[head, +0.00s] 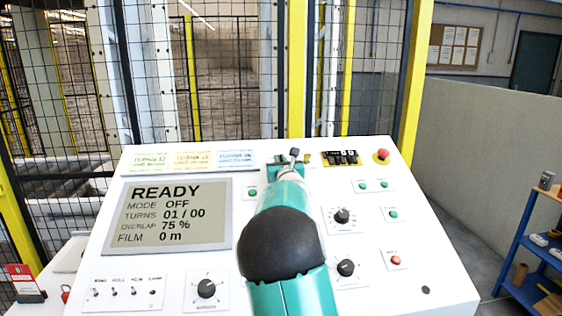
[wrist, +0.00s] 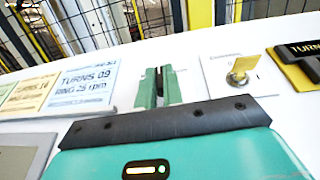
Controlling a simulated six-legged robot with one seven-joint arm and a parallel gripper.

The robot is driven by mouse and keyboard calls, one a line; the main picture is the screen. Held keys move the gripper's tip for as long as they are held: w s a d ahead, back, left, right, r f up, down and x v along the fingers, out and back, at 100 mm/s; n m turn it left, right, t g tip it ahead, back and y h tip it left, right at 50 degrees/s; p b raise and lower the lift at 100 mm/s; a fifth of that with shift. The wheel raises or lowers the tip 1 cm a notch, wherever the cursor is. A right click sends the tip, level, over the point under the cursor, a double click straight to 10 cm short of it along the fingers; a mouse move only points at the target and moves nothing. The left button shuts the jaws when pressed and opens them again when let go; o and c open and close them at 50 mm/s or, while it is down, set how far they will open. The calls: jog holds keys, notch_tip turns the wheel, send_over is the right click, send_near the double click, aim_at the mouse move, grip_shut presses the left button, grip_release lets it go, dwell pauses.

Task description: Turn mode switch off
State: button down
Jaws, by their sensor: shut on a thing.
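My gripper (head: 288,160) reaches to the top middle of the white sloped control panel (head: 255,165). In the wrist view its two green fingers (wrist: 158,88) are closed around a small dark knob (wrist: 159,78), which looks like the mode switch. The fingers hide most of the knob and its label, so its exact angle is hard to tell. The display (head: 178,215) on the panel reads READY, MODE OFF, TURNS 01 / 00, OVERLAP 75 %, FILM 0 m.
A key switch with a yellow key (wrist: 241,66) sits just right of the fingers. Three coloured cards (head: 195,160) lie left. A mesh fence (head: 230,80) stands behind the panel.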

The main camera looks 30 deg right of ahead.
jog(key=shift+m+g+h, duration=0.3)
jog(key=shift+m+h, duration=0.3)
jog(key=shift+h, duration=0.1)
jog(key=c, duration=1.5)
grip_release()
jog(key=shift+a+r, duration=0.1)
jog(key=shift+s, duration=0.1)
jog(key=v, duration=1.3)
jog(key=shift+s+a, duration=0.1)
jog(key=shift+s, duration=0.15)
